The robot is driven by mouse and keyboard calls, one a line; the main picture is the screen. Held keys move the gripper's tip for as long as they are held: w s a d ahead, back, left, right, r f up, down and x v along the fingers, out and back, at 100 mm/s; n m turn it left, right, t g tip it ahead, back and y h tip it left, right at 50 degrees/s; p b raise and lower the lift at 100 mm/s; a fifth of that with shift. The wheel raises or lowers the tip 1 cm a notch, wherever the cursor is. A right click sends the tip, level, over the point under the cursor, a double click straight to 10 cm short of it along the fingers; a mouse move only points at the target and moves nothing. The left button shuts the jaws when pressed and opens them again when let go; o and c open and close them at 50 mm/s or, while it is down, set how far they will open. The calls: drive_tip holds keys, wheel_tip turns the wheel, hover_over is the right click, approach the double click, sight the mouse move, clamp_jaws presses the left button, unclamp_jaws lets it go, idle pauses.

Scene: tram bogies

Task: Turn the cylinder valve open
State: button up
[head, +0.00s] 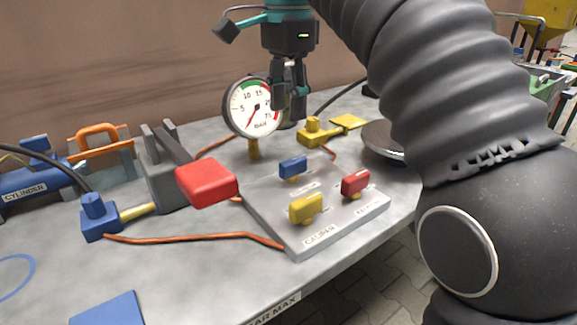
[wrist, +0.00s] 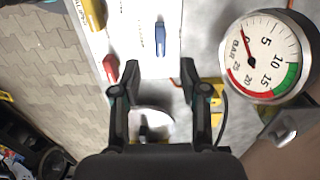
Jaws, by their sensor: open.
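My gripper (head: 288,112) is open and empty, pointing down above the bench beside the round gauge. Its two fingers (wrist: 160,68) stand apart in the wrist view. A grey panel (head: 262,217) carries a blue handle (head: 292,167), a red handle (head: 355,183) and a yellow handle (head: 306,208). The blue handle also shows beyond the fingertips in the wrist view (wrist: 160,38), untouched. A blue block at the left is labelled CYLINDER (head: 28,192). The panel's front label seems to read CALIPER; its other labels are too small to read, so I cannot tell which handle is the cylinder valve.
The pressure gauge (head: 253,107) stands close to my gripper; its needle is near zero in the wrist view (wrist: 265,55). The bench front is mostly clear.

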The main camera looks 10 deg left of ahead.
sight(288, 161)
wheel_tip(288, 161, down, 12)
drive_tip(key=b, duration=0.3)
drive_tip(key=shift+r+b, duration=0.2)
drive_tip(key=shift+b, duration=0.15)
drive_tip(key=shift+c, duration=0.3)
clamp_jaws()
